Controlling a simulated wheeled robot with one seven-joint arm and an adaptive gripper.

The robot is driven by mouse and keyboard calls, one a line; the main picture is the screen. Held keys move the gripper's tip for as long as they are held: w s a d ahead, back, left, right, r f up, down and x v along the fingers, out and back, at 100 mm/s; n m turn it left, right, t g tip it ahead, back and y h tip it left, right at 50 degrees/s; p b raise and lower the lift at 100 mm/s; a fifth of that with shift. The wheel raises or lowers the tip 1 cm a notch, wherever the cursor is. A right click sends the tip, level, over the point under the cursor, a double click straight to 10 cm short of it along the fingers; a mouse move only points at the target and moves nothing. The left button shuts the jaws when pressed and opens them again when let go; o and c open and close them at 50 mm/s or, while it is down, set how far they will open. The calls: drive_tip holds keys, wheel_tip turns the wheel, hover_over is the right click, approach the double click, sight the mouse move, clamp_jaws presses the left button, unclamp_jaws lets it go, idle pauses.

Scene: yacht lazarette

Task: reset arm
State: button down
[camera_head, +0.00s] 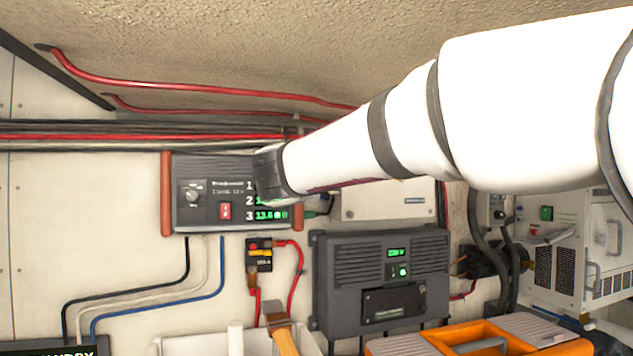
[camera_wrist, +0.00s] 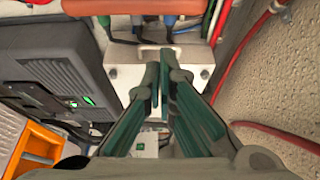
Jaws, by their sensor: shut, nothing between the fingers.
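My white arm reaches in from the right in the head view. Its dark end, my gripper (camera_head: 270,175), is in front of the right part of a grey panel (camera_head: 200,212) with orange side bars, a knob and a red switch. The arm's end covers part of the panel's green readouts. In the wrist view, the dark green fingers of my gripper (camera_wrist: 165,75) are close together and empty. A pale box (camera_wrist: 122,75) on the wall shows behind them.
A dark grey unit (camera_head: 330,270) with a green display is below the arm. An orange case (camera_head: 400,346) is at the lower right, near a white vented unit (camera_head: 593,225). Red pipes (camera_head: 200,88) run along the textured surface above. Blue and black cables hang below the panel.

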drive_tip(key=shift+s, duration=0.25)
drive_tip(key=s+d+f+n+g+b, duration=0.1)
drive_tip(key=s+d+f+n+g, duration=0.3)
drive_tip(key=s+f, duration=0.7)
drive_tip(key=s+d+f+n+g+y+b, duration=0.1)
drive_tip(key=s+d+f+n+g, duration=0.3)
drive_tip(key=s+d+f+n, duration=0.4)
drive_tip(key=s+d+f+n+g+y+b, duration=0.1)
drive_tip(key=s+d+f+n+g+b, duration=0.1)
drive_tip(key=s+d+f+n+g, duration=0.2)
drive_tip(key=s+d+f+n, duration=0.1)
drive_tip(key=s+d+f, duration=0.2)
drive_tip(key=s+f, duration=0.2)
drive_tip(key=s+d+f+n, duration=0.2)
drive_tip(key=s+d+f, duration=0.1)
drive_tip(key=s+f, duration=0.2)
drive_tip(key=shift+f+b, duration=0.4)
drive_tip(key=shift+f, duration=0.15)
drive_tip(key=shift+a, duration=0.1)
